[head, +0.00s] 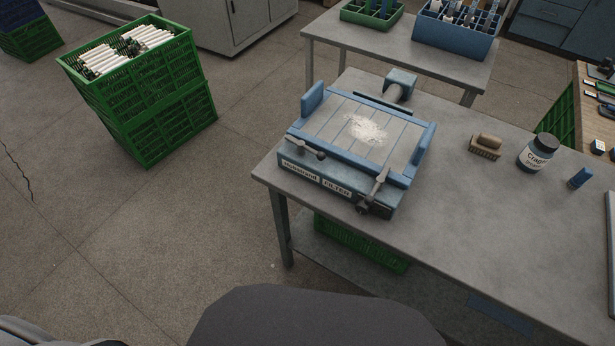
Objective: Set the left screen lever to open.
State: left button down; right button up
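A blue and grey filter unit (285,158) with a slatted top stands on the grey table. A pale powdery heap lies on its slats. The left screen lever (305,148) is on the unit's front left and lies slanted, running from upper left to lower right. A second lever (376,187) on the front right points up and to the right from a dark fitting. White labels sit on the front face between them; one appears to read "FILTER". I cannot tell from the marks which lever setting is open. Neither gripper is in view.
A brush (486,146), a labelled jar (537,154) and a small blue item (580,178) stand on the table (450,225) to the right. Open floor lies left of the table.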

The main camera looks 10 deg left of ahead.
aim_at(301, 147)
jog(key=k, duration=1.15)
jog(key=z, duration=0.7)
jog(key=i, duration=0.8)
jog(key=z, duration=0.15)
